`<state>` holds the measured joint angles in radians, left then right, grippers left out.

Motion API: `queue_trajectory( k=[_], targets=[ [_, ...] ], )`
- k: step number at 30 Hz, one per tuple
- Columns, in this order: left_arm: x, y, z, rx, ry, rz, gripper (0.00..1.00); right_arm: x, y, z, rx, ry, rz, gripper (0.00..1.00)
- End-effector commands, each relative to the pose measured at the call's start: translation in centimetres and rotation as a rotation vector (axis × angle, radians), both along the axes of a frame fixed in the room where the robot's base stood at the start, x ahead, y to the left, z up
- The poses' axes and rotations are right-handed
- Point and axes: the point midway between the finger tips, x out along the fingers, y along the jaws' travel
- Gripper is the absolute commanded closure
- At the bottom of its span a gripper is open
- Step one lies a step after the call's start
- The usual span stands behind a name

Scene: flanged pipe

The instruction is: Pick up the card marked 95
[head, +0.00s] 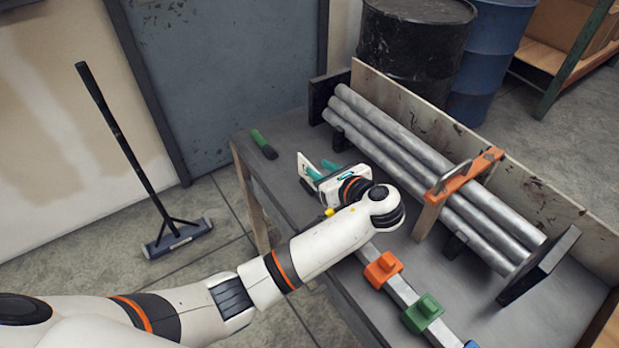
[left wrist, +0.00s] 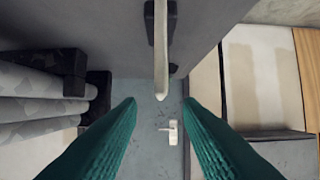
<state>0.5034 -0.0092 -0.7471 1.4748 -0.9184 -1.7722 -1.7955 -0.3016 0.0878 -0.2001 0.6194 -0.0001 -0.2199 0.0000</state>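A thin white upright plate (head: 305,167), probably the card, stands on the table at the tips of my left gripper. No number on it is readable. In the left wrist view the pale plate (left wrist: 160,60) shows nearly edge-on, in line with the gap between the fingers. My left gripper (head: 322,170) is open, with two teal fingers apart. In the left wrist view its fingertips (left wrist: 161,101) are on either side of the plate's line, with clear space on both sides. I cannot tell how deep the plate sits between them. My right gripper is not in view.
A green-handled dark object (head: 264,145) lies behind the plate. Grey pipes (head: 400,150) rest in a rack with an orange clamp (head: 465,178) to the right. Orange (head: 382,269) and green (head: 422,313) blocks sit on a bar in front. A broom (head: 130,150) stands on the left.

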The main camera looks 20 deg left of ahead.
Motion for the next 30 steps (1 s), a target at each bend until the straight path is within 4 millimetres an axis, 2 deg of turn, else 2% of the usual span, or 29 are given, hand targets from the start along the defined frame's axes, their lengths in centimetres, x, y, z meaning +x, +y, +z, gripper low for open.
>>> queue_trajectory(
  k=[10,20,26,30],
  targets=[
    [2.5,3.3,-1.9,0.003,0.0,0.002,0.67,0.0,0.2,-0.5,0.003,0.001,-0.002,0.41],
    [2.9,3.9,-2.2,0.0,0.0,0.001,0.67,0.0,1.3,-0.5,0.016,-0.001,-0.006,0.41],
    [2.9,3.8,-2.1,0.0,0.0,0.001,0.98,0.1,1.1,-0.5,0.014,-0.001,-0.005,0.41],
    [2.9,3.8,-2.1,0.0,0.0,0.001,1.0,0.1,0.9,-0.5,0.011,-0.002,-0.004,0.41]
  ],
)
